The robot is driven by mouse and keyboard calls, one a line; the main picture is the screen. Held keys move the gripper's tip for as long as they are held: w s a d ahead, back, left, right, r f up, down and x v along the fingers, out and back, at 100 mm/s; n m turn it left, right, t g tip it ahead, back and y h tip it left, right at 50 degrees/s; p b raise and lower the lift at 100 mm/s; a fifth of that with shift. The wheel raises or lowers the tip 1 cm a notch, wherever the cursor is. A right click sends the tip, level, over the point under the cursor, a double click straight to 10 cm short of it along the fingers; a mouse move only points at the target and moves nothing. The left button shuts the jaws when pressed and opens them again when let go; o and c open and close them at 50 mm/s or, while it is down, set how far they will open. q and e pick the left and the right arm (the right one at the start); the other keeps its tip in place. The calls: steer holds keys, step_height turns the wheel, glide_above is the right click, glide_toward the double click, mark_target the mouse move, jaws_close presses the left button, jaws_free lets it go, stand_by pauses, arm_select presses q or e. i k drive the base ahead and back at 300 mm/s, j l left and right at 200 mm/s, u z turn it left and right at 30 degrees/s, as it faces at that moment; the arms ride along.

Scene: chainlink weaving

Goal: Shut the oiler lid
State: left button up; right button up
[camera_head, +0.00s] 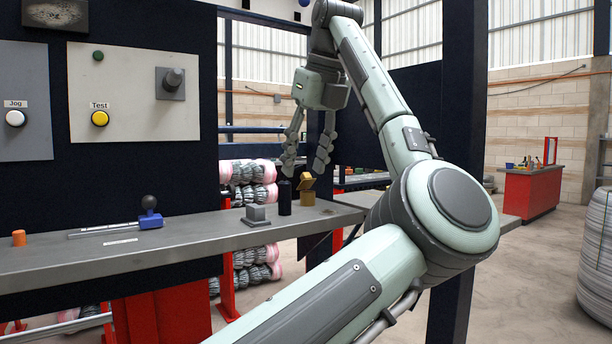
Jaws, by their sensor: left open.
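The oiler is a small brass-coloured box (308,198) on the grey bench, near the right end of its visible stretch. Its lid (305,181) stands raised and tilted above the body. My left gripper (305,168) hangs just above the oiler with its fingers pointing down and spread apart. It is open, with nothing between the fingers. The fingertips look close to the lid, but I cannot tell whether they touch it. My right gripper is not in view.
A blue lever fixture (150,219) and an orange cap (19,238) lie along the bench (190,245). A dark panel with buttons rises behind.

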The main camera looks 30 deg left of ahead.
mark_target(307, 181)
steer(key=i+j, duration=1.15)
steer(key=i, duration=0.15)
